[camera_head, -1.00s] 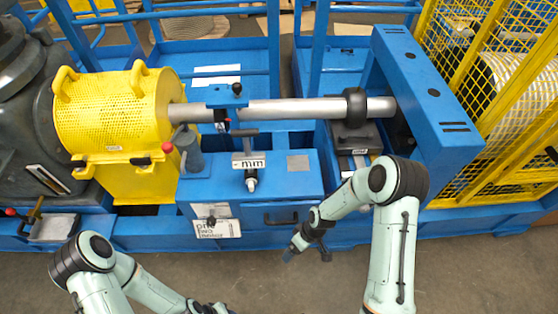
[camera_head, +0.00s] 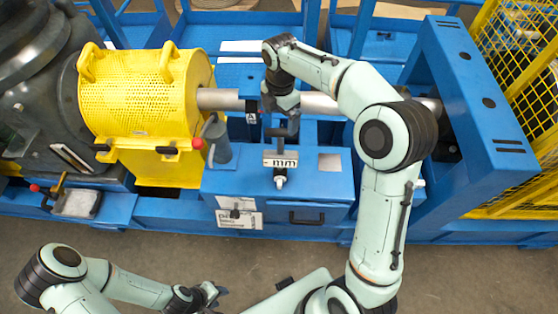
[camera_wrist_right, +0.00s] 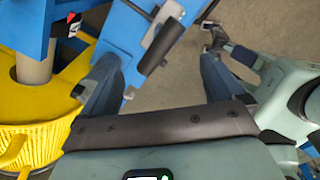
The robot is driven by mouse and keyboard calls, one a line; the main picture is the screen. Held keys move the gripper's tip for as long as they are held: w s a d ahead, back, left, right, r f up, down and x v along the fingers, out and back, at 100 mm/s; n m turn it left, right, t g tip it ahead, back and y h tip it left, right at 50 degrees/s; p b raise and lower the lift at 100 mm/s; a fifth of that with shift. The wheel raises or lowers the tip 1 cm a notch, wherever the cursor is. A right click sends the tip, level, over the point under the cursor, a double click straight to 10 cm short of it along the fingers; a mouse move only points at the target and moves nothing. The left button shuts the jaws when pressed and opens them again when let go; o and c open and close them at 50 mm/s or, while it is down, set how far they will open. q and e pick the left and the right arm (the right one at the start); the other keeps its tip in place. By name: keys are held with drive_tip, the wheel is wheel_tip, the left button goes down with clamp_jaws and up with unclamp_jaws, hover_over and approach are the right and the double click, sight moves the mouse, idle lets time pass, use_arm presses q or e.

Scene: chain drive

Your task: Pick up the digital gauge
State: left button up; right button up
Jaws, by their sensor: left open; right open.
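A small dark device with a light face, apparently the digital gauge (camera_head: 252,118), hangs below the blue bracket on the steel shaft. In the right wrist view it shows at the upper left (camera_wrist_right: 74,25), outside the jaws. My right gripper (camera_head: 283,108) is open, just right of that bracket and above the dark T-shaped handle (camera_head: 292,128). In the right wrist view the handle (camera_wrist_right: 161,46) appears between the fingers of the right gripper (camera_wrist_right: 160,65), with nothing visibly gripped. My left gripper (camera_head: 213,293) is open and empty, low over the floor.
A plate marked "mm" (camera_head: 281,159) sits on the blue box (camera_head: 235,186). A yellow perforated guard (camera_head: 145,95) stands left, with red-knobbed levers beside it. The blue frame (camera_head: 480,115) and yellow cage (camera_head: 525,50) stand right. The floor in front (camera_head: 200,258) is mostly clear.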

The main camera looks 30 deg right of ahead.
sight(280, 136)
wheel_tip(280, 136, down, 5)
drive_tip(key=shift+w+r, duration=0.1)
drive_tip(key=shift+w, duration=0.05)
wheel_tip(280, 136, down, 5)
drive_tip(key=shift+d+f+b, duration=0.1)
drive_tip(key=shift+d+b, duration=0.05)
drive_tip(key=shift+b, duration=0.2)
clamp_jaws()
idle(1.2)
